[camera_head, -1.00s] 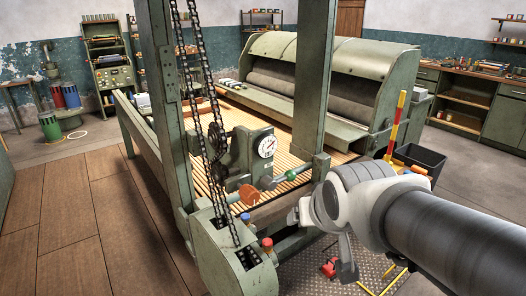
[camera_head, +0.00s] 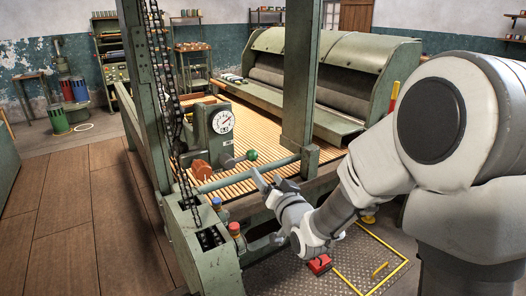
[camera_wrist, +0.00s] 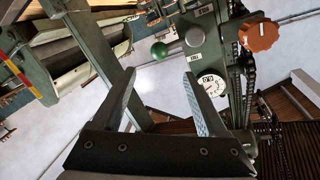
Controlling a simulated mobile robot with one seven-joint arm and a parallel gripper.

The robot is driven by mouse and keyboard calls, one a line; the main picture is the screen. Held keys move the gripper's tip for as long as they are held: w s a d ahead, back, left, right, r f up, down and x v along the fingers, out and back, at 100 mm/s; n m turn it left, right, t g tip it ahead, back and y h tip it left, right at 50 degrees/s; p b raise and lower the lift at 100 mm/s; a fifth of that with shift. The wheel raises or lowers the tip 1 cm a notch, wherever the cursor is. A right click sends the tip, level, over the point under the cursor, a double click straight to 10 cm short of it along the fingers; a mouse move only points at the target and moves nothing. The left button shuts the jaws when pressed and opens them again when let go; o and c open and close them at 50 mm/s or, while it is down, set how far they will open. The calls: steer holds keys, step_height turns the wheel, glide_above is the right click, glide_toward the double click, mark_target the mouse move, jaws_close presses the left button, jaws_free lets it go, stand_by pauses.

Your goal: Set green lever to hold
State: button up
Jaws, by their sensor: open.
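The green lever's ball knob (camera_head: 252,155) sticks out to the right of the grey-green gauge housing (camera_head: 212,145) in the head view. In the wrist view the green knob (camera_wrist: 159,50) sits on a short rod from a round grey hub (camera_wrist: 195,37). Small label plates (camera_wrist: 194,57) lie near the hub, too small to read surely. My gripper (camera_head: 268,180) is open and empty, a little below and right of the knob in the head view. In the wrist view the knob shows just beyond the gap between my fingertips (camera_wrist: 159,74), apart from them.
A white dial (camera_head: 223,122) and an orange-brown knob (camera_head: 201,169) are on the housing. A horizontal bar (camera_head: 248,175) runs below the lever. A green post (camera_head: 301,85) stands to the right, and chains (camera_head: 163,80) hang on the left.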

steer(key=r+x, duration=0.1)
steer(key=x, duration=1.6)
steer(key=shift+w+f+t+y, duration=0.2)
steer(key=shift+t+y, duration=0.1)
